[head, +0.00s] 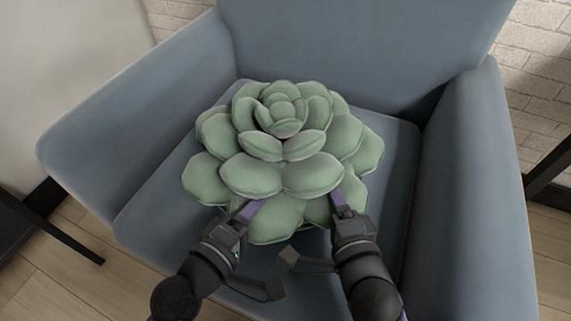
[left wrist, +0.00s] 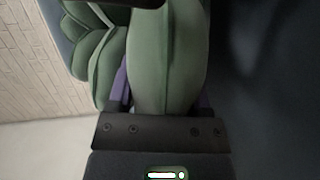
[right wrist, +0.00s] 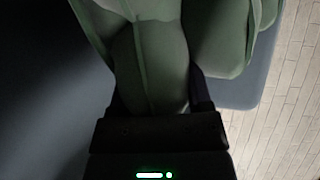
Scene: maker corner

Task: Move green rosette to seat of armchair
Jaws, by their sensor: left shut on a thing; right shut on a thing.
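The green rosette (head: 283,165), a large succulent-shaped cushion with thick petals, is over the seat of the blue-grey armchair (head: 390,200). It faces up with its lower petals near or on the seat; I cannot tell whether its underside touches. My left gripper (head: 250,212) is shut on a front-left lower petal, which also shows between its fingers in the left wrist view (left wrist: 165,60). My right gripper (head: 340,205) is shut on a front-right lower petal, seen in the right wrist view (right wrist: 150,65). The fingertips are partly hidden by petals.
The armchair's left armrest (head: 130,130) and right armrest (head: 470,180) rise on both sides, with the backrest (head: 360,40) behind. Bare seat shows around the rosette. A dark-legged piece of furniture (head: 50,230) stands at the left, and a brick wall (head: 540,60) is behind.

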